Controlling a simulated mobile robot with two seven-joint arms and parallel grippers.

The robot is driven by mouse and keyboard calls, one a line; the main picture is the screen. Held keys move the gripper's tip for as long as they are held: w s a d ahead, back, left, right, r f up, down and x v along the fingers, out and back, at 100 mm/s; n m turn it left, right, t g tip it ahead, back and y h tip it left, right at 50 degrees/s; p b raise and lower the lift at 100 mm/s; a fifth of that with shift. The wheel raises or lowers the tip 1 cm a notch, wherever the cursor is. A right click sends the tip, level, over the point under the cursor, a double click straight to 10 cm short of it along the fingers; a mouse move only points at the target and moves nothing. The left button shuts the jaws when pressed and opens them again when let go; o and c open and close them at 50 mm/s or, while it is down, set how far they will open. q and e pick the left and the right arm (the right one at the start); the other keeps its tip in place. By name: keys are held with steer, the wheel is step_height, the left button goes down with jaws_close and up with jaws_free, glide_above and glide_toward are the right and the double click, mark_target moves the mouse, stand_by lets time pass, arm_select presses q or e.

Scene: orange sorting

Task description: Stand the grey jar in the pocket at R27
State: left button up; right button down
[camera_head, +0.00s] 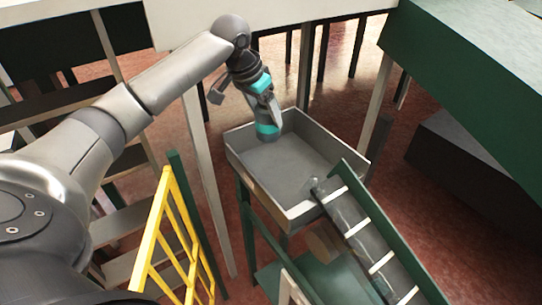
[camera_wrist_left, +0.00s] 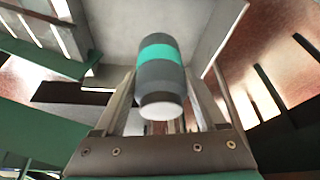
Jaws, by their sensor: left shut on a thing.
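The grey jar (camera_head: 267,130) has a teal band around it and is in the head view at the left part of the grey tray. My left gripper (camera_head: 270,113) is shut on it from above. In the left wrist view the jar (camera_wrist_left: 162,75) sits between the two fingers of my left gripper (camera_wrist_left: 160,98). I cannot tell whether the jar touches the tray floor. No pocket marked R27 can be made out. My right gripper is not in view.
The grey tray (camera_head: 234,147) has raised walls and a mostly bare floor. A green-sided ramp with white cross strips (camera_head: 362,229) leads down from its near right corner. A yellow railing (camera_head: 152,240) stands at the near left. A green surface (camera_head: 465,75) is at the right.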

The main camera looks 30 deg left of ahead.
arm_select(q)
step_height(320, 180, down, 14)
steer(key=shift+w+r, duration=0.1)
stand_by(0.5)
steer(key=shift+f, duration=0.25)
steer(key=o, duration=1.5)
steer(key=shift+r, duration=0.1)
steer(key=shift+r, duration=0.2)
steer(key=v, duration=1.2)
steer(key=shift+f, duration=0.1)
